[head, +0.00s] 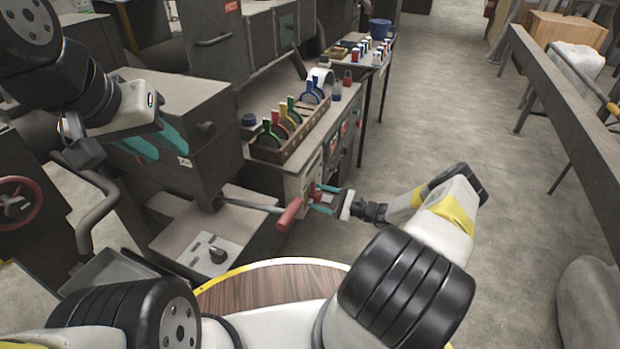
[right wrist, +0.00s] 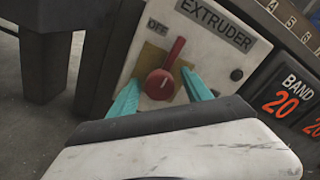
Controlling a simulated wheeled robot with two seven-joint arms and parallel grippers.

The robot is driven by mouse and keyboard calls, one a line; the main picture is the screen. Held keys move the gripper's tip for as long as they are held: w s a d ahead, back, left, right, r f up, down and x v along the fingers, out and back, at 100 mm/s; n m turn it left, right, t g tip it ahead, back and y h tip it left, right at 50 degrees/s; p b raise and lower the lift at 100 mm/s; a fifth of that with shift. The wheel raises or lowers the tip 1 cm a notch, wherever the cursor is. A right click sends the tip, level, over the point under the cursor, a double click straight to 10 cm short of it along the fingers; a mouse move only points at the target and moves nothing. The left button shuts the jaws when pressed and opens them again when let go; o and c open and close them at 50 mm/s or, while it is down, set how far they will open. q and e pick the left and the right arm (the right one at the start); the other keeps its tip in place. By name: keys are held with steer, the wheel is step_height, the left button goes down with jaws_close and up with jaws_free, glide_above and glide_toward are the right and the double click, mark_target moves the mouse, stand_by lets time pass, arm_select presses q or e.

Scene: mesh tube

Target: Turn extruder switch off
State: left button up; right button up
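The extruder switch (right wrist: 166,75) is a red lever knob on a brass plate, on a pale panel labelled EXTRUDER in the right wrist view. Its lever leans up and slightly right; the OFF label (right wrist: 157,25) is above and left of it. My right gripper (right wrist: 158,80) is open, with one teal finger on each side of the knob; I cannot tell whether either touches it. In the head view my right gripper (head: 315,199) is at the panel (head: 303,182), and the switch is hard to make out. My left gripper (head: 152,143) looks open and empty by a grey machine box.
A red-handled lever (head: 290,213) sticks out just left of my right gripper. A BAND 20 display (right wrist: 284,100) is right of the switch. A wooden rack (head: 285,140) of coloured tools stands on the bench above. Open floor (head: 440,130) lies to the right.

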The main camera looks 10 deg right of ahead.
steer(key=v, duration=0.7)
steer(key=shift+s+d, duration=0.25)
steer(key=shift+d, duration=0.1)
